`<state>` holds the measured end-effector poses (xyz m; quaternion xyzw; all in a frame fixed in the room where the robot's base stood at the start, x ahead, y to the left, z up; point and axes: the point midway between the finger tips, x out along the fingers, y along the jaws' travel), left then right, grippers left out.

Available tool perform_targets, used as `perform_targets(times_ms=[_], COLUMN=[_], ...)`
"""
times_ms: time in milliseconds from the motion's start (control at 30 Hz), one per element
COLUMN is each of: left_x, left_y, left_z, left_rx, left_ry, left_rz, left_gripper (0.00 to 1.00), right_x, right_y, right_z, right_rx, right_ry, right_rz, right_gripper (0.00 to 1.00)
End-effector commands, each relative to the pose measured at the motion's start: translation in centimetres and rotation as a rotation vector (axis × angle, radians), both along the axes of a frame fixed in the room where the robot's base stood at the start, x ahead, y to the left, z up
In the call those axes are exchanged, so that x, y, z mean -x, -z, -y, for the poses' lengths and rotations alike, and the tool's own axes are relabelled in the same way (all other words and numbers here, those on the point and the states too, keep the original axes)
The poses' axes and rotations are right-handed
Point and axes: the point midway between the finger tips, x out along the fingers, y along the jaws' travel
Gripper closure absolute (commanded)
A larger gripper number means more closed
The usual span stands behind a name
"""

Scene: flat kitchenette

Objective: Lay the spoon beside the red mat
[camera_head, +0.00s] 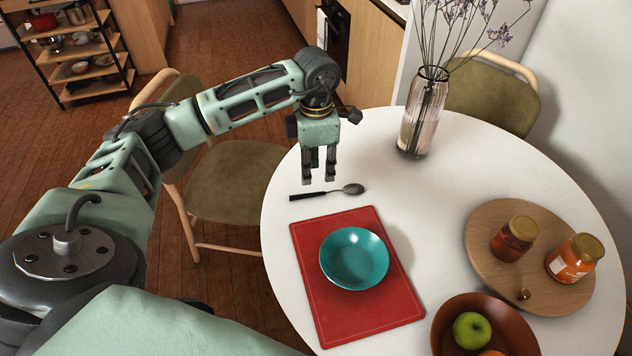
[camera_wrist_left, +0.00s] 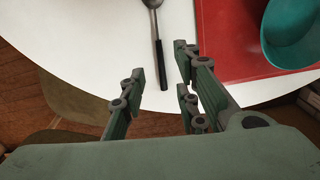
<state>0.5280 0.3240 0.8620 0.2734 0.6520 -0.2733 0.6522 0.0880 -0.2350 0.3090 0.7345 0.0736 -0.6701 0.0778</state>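A spoon (camera_head: 326,192) with a black handle and a metal bowl lies on the white table, just beyond the far edge of the red mat (camera_head: 400,303) and apart from it. My left gripper (camera_head: 319,180) points down above the spoon. Its fingers are apart, with nothing seen between them. In the left wrist view the spoon's black handle (camera_wrist_left: 161,68) shows beyond the fingertips of the left gripper (camera_wrist_left: 160,66), and the red mat (camera_wrist_left: 222,45) is to the right. A teal bowl (camera_head: 353,258) stands on the mat. My right gripper is not in view.
A glass vase (camera_head: 423,115) with dried flowers stands at the table's back. A round wooden board (camera_head: 482,230) with two jars and a brown bowl (camera_head: 445,341) with fruit are at the right. The white table (camera_head: 430,200) is bare between the mat and the board.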

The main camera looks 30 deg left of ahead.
Motion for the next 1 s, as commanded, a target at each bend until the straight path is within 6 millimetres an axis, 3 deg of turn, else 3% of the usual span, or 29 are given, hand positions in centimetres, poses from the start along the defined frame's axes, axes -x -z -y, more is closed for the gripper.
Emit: perform_targets(times_ms=[100,300,1000], left_x=[-0.1,0.0,0.0], left_y=[-2.2,-4.1,-4.3], left_z=[0.0,0.0,0.0], left_rx=[-0.001,0.0,-0.001], left_ry=[0.0,-0.001,-0.001], left_rz=[0.004,0.001,-0.001], left_gripper=[0.71,0.71,0.71], right_x=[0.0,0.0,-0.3], right_y=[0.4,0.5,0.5], right_z=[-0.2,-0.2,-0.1], right_rx=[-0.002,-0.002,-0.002], right_ry=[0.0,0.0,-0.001], right_rz=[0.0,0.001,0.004], right_gripper=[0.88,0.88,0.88])
